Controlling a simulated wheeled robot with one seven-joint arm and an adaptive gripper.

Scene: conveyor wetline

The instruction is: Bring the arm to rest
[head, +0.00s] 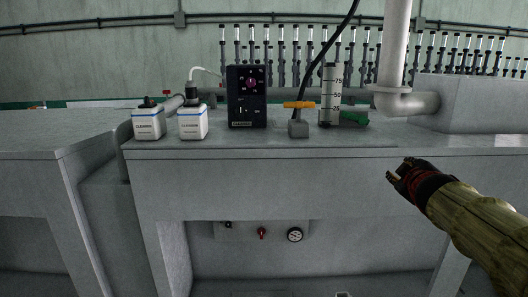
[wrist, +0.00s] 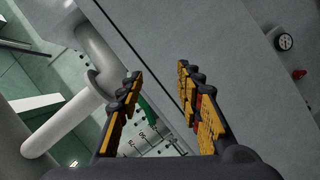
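My gripper (head: 398,172) is at the right in the head view, in front of the bench's front edge and apart from everything on the bench. In the wrist view my gripper (wrist: 160,82) shows two yellow-and-black fingers spread apart with nothing between them. The arm comes in from the lower right of the head view. The grey bench (head: 270,185) lies behind and to the left of the gripper.
Two white bottles (head: 148,124) (head: 193,122), a black control box (head: 246,97), an orange-handled valve (head: 299,118) and a graduated cylinder (head: 331,92) stand on the bench. A thick pipe (head: 394,50) drops at the right. A gauge (head: 295,235) and red knob (head: 262,233) sit below.

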